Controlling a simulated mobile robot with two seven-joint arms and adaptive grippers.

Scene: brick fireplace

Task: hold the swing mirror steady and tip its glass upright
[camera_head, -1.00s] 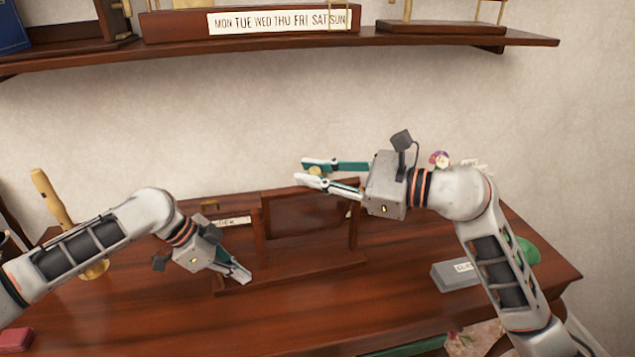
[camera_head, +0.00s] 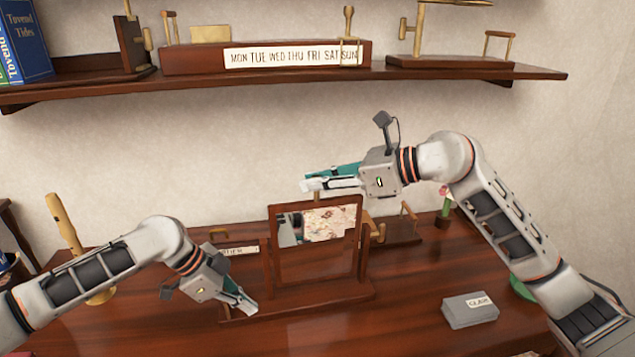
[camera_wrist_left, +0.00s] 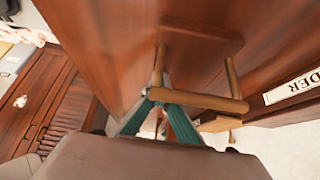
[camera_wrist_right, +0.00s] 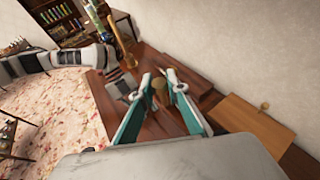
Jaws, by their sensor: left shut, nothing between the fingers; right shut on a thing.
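The swing mirror (camera_head: 300,298) stands on the desk, its dark wooden base and posts around a framed glass (camera_head: 325,222). The glass looks close to upright and reflects a floral pattern. My left gripper (camera_head: 249,308) is shut and empty at the left end of the mirror's base. In the left wrist view its fingertips (camera_wrist_left: 158,78) meet by a brass handle (camera_wrist_left: 200,101); whether they touch it is unclear.
A grey box (camera_head: 468,312) lies right of the mirror on the desk. A brass upright (camera_head: 66,225) stands at the left. A bracketed stand (camera_head: 400,230) is behind the mirror. A shelf (camera_head: 300,84) with a day-name block crosses the wall above.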

